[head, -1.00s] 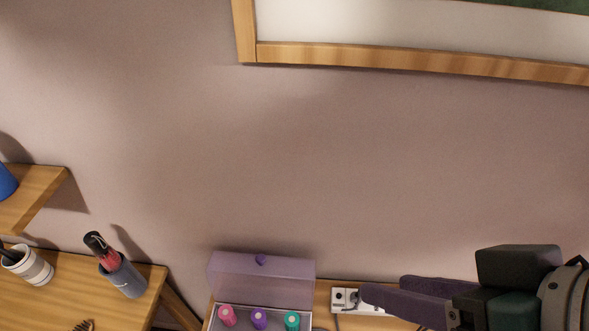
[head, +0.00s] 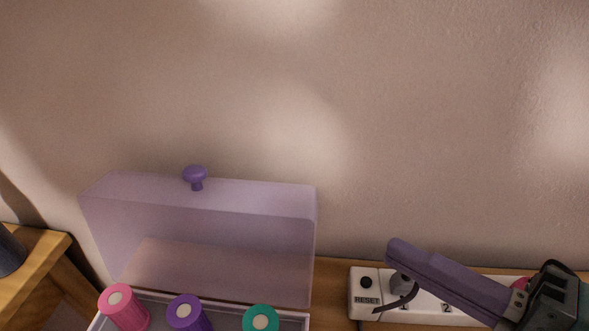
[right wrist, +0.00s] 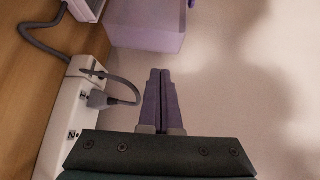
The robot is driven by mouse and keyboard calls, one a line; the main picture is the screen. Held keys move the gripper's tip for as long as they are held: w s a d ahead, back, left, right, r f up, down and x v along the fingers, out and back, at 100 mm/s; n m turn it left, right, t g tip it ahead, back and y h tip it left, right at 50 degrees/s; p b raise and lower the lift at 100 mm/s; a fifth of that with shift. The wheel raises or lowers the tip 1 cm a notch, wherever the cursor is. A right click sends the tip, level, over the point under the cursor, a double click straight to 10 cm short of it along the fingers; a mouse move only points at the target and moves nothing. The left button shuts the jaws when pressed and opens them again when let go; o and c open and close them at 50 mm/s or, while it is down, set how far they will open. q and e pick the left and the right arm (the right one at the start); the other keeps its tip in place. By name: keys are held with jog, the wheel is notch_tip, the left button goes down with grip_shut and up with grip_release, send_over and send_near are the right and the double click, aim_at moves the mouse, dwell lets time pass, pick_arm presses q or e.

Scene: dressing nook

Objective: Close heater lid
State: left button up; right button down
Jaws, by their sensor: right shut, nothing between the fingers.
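The heater's lid (head: 200,260) is translucent purple and stands open, tilted up at the back against the wall side. Its round purple knob (head: 195,174) is on the upper edge. The heater's pale box (head: 303,321) is cut off at the bottom of the head view, with pink, purple and green rollers in it. My right gripper (head: 394,248) is shut and empty, right of the lid and apart from it. In the right wrist view, its fingertips (right wrist: 160,73) point toward the lid (right wrist: 148,28), with a gap between. My left gripper is not in view.
A white power strip (head: 362,299) with a plug and dark cable lies right of the heater, below my right gripper. A wooden table corner (head: 35,255) with a dark cup (head: 8,252) is at the left. The wall behind is bare.

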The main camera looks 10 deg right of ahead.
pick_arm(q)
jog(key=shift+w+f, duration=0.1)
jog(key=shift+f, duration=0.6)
pick_arm(e)
jog(key=shift+w+d+f+m, duration=0.3)
jog(key=shift+f, duration=0.2)
pick_arm(q)
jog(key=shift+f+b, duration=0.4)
jog(key=shift+b, duration=0.2)
pick_arm(e)
jog(key=r+x, duration=0.1)
jog(key=x, duration=0.8)
jog(key=shift+w+a+f, duration=0.25)
jog(key=shift+f, duration=0.1)
jog(key=shift+s, duration=0.2)
